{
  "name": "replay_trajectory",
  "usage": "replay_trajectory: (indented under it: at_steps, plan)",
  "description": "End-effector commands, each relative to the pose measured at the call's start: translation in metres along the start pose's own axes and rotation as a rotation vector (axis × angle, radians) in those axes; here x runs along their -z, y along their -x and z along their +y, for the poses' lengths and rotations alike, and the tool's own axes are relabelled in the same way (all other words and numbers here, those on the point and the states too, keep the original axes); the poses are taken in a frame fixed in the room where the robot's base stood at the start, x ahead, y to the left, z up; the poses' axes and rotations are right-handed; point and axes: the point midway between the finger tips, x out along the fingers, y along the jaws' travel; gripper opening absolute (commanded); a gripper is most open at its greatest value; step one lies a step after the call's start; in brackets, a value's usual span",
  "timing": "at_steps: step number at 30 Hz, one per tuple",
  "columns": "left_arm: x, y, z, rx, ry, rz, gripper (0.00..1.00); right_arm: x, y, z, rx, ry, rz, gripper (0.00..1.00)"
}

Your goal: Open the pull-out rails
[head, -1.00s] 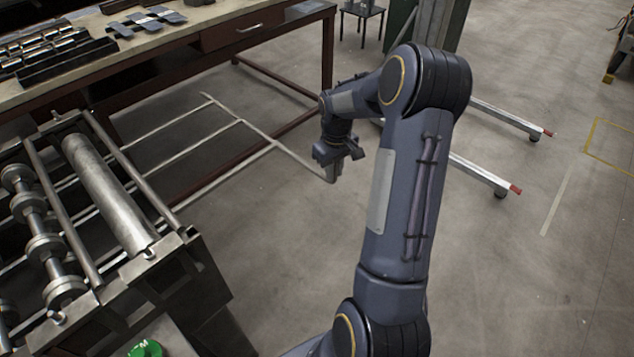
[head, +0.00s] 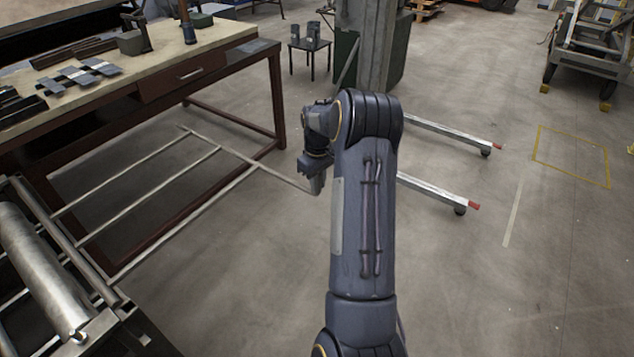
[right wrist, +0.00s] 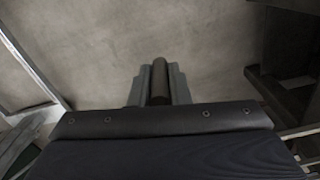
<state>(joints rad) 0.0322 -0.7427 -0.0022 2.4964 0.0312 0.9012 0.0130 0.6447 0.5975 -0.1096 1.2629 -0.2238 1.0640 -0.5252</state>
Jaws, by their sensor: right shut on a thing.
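The pull-out rails, a thin metal frame with several parallel rods and an end bar (head: 240,157), stick out from the roller machine (head: 40,270) at the lower left of the head view. They hang above the floor in front of the workbench. My right gripper (head: 317,184) is shut on the near outer corner of the frame. In the right wrist view my right gripper (right wrist: 160,82) has its fingers closed around a dark bar; the rest of the frame is largely hidden there. My left gripper is out of view.
A workbench (head: 210,65) with metal parts and a drawer stands behind the rails, its right leg close to the gripper. A lifting stand with two low legs (head: 440,190) is just right of my arm. The floor at right is open.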

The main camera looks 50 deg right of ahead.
Motion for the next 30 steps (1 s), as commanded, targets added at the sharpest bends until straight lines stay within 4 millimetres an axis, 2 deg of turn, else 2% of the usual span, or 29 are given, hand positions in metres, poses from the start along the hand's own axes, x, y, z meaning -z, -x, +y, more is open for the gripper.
replay_trajectory:
  at_steps: [5,6,10,20,23,30]
  plan:
    - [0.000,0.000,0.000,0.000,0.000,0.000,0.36,0.001,0.004,0.006,-0.013,-0.006,0.011,0.00]
    - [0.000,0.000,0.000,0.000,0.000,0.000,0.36,0.001,0.004,0.006,-0.014,-0.006,0.011,0.22]
    - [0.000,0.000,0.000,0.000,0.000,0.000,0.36,0.001,0.004,0.005,-0.011,-0.006,0.009,0.38]
    - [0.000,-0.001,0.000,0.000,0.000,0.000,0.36,0.001,0.006,0.003,-0.008,-0.004,0.007,0.38]
    - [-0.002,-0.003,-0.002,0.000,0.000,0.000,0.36,0.001,0.018,0.003,-0.009,-0.004,0.009,0.38]
    - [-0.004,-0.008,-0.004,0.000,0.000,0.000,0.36,0.001,0.059,0.004,-0.011,-0.005,0.010,0.38]
